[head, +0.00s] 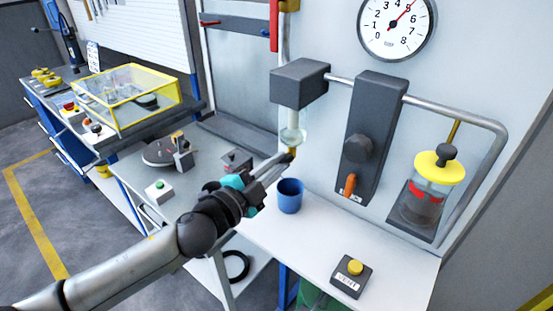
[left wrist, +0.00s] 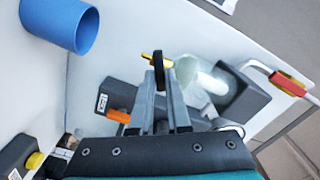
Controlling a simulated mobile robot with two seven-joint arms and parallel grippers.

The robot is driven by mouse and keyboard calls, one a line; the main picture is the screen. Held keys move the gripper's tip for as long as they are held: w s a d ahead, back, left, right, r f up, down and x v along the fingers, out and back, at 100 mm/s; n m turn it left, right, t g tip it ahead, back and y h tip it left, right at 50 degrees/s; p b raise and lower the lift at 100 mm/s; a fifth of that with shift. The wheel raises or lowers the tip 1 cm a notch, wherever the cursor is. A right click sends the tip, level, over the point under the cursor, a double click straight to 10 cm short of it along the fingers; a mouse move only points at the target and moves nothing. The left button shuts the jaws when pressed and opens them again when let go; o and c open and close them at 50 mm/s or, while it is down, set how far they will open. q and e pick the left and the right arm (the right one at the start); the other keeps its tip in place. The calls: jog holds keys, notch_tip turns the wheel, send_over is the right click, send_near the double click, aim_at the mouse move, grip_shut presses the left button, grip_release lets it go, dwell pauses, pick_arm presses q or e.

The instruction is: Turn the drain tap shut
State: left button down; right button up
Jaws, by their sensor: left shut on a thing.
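The drain tap (head: 291,151) is a small brass-yellow and dark piece under the clear bowl (head: 292,136), which hangs from a grey box (head: 300,83) on the wall. My left gripper (head: 284,157) reaches up to it from the lower left, with its fingers closed on the tap. In the left wrist view, the left gripper (left wrist: 160,80) has the tap's dark disc between its fingertips. The tap's yellow part (left wrist: 151,58) shows just beyond, next to the pale bowl (left wrist: 186,70). The fingers hide part of the tap. My right gripper is out of view.
A blue cup (head: 290,196) stands on the white bench (head: 262,232) below the tap. An orange lever (head: 350,186) on a dark wall panel (head: 377,125) is to the right. A vent button box (head: 352,277) sits at the bench front. A gauge (head: 395,27) hangs above.

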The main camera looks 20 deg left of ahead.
pick_arm(q)
jog(key=m+p, duration=0.1)
jog(key=m, duration=0.4)
jog(key=shift+f+m, duration=0.1)
jog(key=shift+m, duration=0.3)
dwell(0.4)
jog(key=c, duration=0.9)
grip_release()
jog(key=shift+s, duration=0.1)
jog(key=shift+b+v, duration=1.55)
jog(key=shift+v, duration=6)
